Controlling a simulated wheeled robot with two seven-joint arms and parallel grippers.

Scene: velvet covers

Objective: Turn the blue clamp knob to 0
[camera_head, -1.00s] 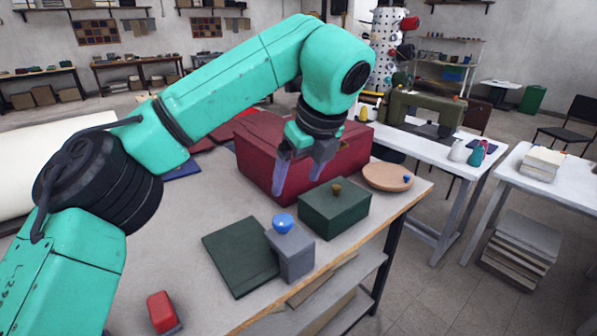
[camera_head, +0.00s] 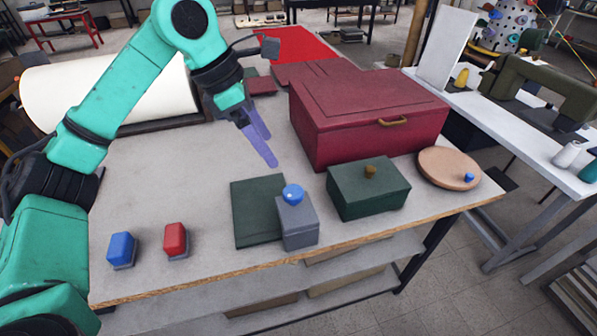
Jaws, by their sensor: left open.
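The blue clamp knob (camera_head: 293,194) is a round ball with a pale mark on top of an upright grey block (camera_head: 298,226). The block stands near the table's front edge, at the right edge of a flat dark green slab (camera_head: 257,212). My left gripper (camera_head: 270,151) is open, with purple fingers pointing down and to the right. It is above the table, behind and slightly left of the knob, apart from it and empty. The knob's number scale is too small to read. My right gripper is not in view.
A large dark red box (camera_head: 365,115) stands just right of my left gripper. A green box (camera_head: 368,188) and a round wooden disc (camera_head: 448,168) are right of the knob. Blue (camera_head: 121,250) and red (camera_head: 175,240) blocks are at the front left. The table's left middle is clear.

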